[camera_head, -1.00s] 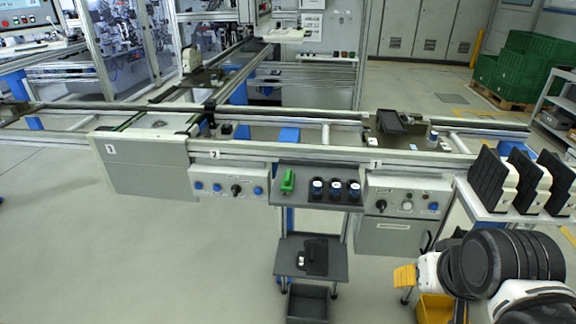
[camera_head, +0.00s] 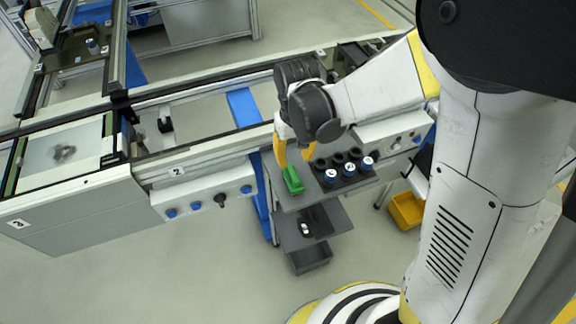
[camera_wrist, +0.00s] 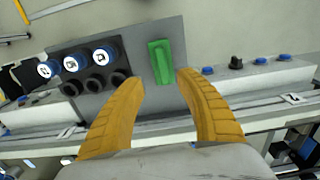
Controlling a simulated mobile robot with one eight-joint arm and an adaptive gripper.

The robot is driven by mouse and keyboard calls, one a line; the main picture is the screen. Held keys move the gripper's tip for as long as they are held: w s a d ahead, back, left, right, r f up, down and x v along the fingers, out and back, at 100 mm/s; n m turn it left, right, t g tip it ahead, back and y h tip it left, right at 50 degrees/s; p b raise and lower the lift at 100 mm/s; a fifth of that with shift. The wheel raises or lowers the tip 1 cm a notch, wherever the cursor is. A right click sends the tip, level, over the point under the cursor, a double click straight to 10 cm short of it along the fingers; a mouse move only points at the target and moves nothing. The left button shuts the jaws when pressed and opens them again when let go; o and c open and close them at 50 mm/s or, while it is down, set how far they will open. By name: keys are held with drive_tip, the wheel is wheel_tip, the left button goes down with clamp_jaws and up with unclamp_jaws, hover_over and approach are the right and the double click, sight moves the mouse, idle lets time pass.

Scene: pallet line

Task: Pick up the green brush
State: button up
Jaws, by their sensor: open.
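The green brush (camera_head: 292,180) lies on the left part of a grey shelf (camera_head: 290,201) on the front of the line. It also shows in the wrist view (camera_wrist: 160,62), just beyond my fingertips. My gripper (camera_head: 294,154) has yellow fingers and is above the brush in the head view. In the wrist view my gripper (camera_wrist: 160,80) is open, its two fingers spread to either side of the brush's near end. Nothing is held. Whether the fingers touch the brush cannot be told.
A lower shelf (camera_head: 308,238) holds a dark item. A control panel (camera_head: 205,196) with blue knobs is at left. A yellow bin (camera_head: 406,210) stands at right.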

sight(293, 173)
drive_tip(key=f+b, duration=0.1)
drive_tip(key=f, duration=0.2)
drive_tip(key=f+b, duration=0.1)
drive_tip(key=f, duration=0.3)
drive_tip(key=shift+s+a+f, duration=0.15)
drive_tip(key=shift+a+f, duration=0.05)
drive_tip(key=shift+f, duration=0.05)
drive_tip(key=shift+r, duration=0.1)
clamp_jaws()
